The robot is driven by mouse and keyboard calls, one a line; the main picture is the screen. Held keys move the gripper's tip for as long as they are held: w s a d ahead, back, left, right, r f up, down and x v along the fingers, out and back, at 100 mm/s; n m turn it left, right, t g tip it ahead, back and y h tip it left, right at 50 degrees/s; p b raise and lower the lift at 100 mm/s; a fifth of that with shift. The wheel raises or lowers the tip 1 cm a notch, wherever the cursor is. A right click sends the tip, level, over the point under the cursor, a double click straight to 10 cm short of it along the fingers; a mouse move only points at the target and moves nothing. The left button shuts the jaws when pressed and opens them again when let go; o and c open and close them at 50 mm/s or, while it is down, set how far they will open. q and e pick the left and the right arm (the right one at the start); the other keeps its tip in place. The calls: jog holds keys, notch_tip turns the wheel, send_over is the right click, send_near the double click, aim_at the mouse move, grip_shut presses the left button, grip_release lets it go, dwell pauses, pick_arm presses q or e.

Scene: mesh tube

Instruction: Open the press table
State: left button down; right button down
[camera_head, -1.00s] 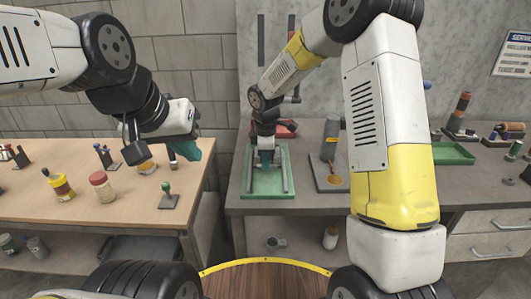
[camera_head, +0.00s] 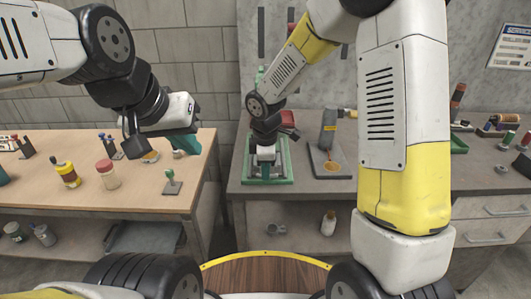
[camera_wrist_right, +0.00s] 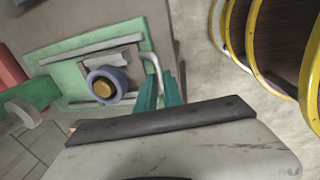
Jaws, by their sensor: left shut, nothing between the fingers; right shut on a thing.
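The press has a green base (camera_head: 288,172) with grey rails on the grey bench, and a red part behind my right arm. In the right wrist view its grey table (camera_wrist_right: 127,60) lies between the rails and carries a blue-grey ring with a yellow centre (camera_wrist_right: 102,88). A pale bent handle (camera_wrist_right: 153,64) stands at the table's near side. My right gripper (camera_wrist_right: 160,83) is shut on this handle; the grip itself is partly hidden. In the head view, the right gripper (camera_head: 265,172) is low over the base. My left gripper (camera_head: 186,145) is shut and empty above the wooden table.
A grey stand (camera_head: 328,155) is on the bench right of the press. The wooden table (camera_head: 130,197) at left holds a yellow bottle (camera_head: 67,175), a red-lidded jar (camera_head: 107,175) and a green-knobbed stamp (camera_head: 171,183). A gap separates the two tables.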

jog(key=shift+s, duration=0.1)
jog(key=c, duration=1.5)
grip_release()
jog(key=shift+r, duration=0.1)
jog(key=r, duration=0.2)
jog(key=s+r, duration=0.1)
jog(key=r, duration=0.4)
jog(key=shift+s+r, duration=0.2)
jog(key=shift+r, duration=0.1)
jog(key=s+d+r+m+t, duration=0.1)
jog(key=s+d+r+m, duration=0.3)
jog(key=s+m, duration=0.2)
jog(key=s+d+r+m+t+y, duration=0.1)
jog(key=s+d+r+m, duration=0.4)
jog(key=s+d+r+m+t+y, duration=0.1)
jog(key=s+d+r+m+t, duration=0.1)
jog(key=s+d+r+m, duration=0.2)
jog(key=shift+s+d+r+m, duration=0.2)
jog(key=shift+s+d+m, duration=0.1)
jog(key=shift+s+m, duration=0.35)
jog(key=shift+s+d+r+m, duration=0.2)
jog(key=shift+s+d+m, duration=0.1)
jog(key=shift+s+m, duration=0.35)
